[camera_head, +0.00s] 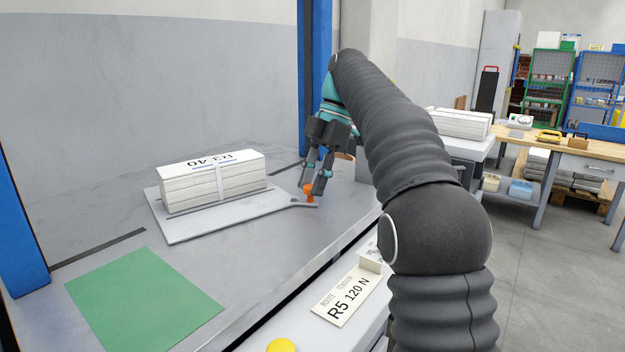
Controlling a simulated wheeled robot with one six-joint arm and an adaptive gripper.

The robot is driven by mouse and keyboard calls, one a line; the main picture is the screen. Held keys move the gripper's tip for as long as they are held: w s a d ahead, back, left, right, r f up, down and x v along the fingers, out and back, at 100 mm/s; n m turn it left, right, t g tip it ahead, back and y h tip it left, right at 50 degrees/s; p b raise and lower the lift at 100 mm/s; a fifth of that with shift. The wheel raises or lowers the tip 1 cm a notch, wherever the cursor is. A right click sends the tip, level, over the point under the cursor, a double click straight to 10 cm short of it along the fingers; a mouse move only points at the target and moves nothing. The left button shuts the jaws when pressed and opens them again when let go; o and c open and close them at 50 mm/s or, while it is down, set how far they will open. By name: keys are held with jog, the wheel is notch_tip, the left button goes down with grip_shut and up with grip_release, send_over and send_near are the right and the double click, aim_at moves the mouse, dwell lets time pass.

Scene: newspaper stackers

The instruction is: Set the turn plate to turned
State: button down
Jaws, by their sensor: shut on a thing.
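The turn plate (183,229) is a flat light-grey plate on the grey metal table. A tied stack of newspapers (213,182) marked R5 40 lies on it. A short arm runs from the plate's right side to an orange knob (309,192). My gripper (317,188) points down and is shut on the orange knob, with its fingers on either side of it. The plate sits at a slight angle to the table's edges. The far side of the knob is hidden by my fingers.
A green square (144,299) lies on the table at the front left. Blue posts (314,80) stand at the back and at the left edge. A label R5 120 N (345,296) and a yellow button (282,345) are at the front. A workbench (572,150) stands at the right.

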jog(key=shift+w+f, duration=0.1)
jog(key=shift+w, duration=0.2)
dwell(0.4)
jog(key=c, duration=0.9)
grip_release()
jog(key=shift+o, duration=0.2)
